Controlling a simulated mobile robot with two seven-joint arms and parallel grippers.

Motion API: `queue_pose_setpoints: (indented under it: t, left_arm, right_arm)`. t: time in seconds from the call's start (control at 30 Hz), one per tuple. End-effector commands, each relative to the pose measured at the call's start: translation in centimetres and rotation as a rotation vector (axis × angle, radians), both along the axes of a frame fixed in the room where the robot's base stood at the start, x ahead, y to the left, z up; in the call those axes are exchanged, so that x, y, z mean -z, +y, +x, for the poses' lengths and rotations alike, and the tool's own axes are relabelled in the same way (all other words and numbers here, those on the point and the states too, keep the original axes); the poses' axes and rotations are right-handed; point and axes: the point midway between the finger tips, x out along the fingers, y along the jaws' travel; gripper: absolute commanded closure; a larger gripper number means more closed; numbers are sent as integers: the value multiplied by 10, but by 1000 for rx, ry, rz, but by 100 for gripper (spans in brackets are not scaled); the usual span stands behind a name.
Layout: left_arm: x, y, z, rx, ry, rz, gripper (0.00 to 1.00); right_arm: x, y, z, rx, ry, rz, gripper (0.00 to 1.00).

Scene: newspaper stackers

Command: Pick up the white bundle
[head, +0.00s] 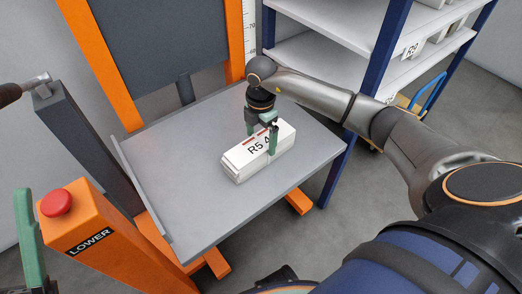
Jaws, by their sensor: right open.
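The white bundle (236,165), a long pale block marked "R5" in dark letters, lies flat on the grey platform (180,170). My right gripper (262,138) points down over its far right half. The gripper is open, with one green finger at each side of the bundle. Whether the fingers touch it I cannot tell. Part of the bundle's top is hidden by the gripper. My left gripper (30,245) shows only in part at the lower left edge, as a green finger. Its opening cannot be judged.
An orange post with a red button (56,202) and a "LOWER" label stands at the front left. An orange frame with a dark panel (160,45) rises behind the platform. White shelves (325,55) with blue uprights stand at the back right. The platform around the bundle is clear.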

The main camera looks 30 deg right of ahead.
Motion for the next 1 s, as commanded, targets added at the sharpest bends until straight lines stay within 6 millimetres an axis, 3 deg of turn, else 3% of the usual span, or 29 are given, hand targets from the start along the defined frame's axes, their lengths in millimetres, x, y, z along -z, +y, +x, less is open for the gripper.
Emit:
queue_pose_setpoints:
  t: [0.03,0.13,0.4,1.0]
  left_arm:
    - [9,0,0,5,6,-4,50]
    - [14,-1,1,14,17,-13,50]
    - [13,-3,1,20,22,-15,50]
    - [13,-1,1,13,18,-9,50]
  right_arm:
    - [13,-1,-1,1,1,1,0]
    - [24,-1,-1,0,2,1,0]
    - [25,0,0,-1,0,1,2]
    - [25,0,0,-1,0,1,70]
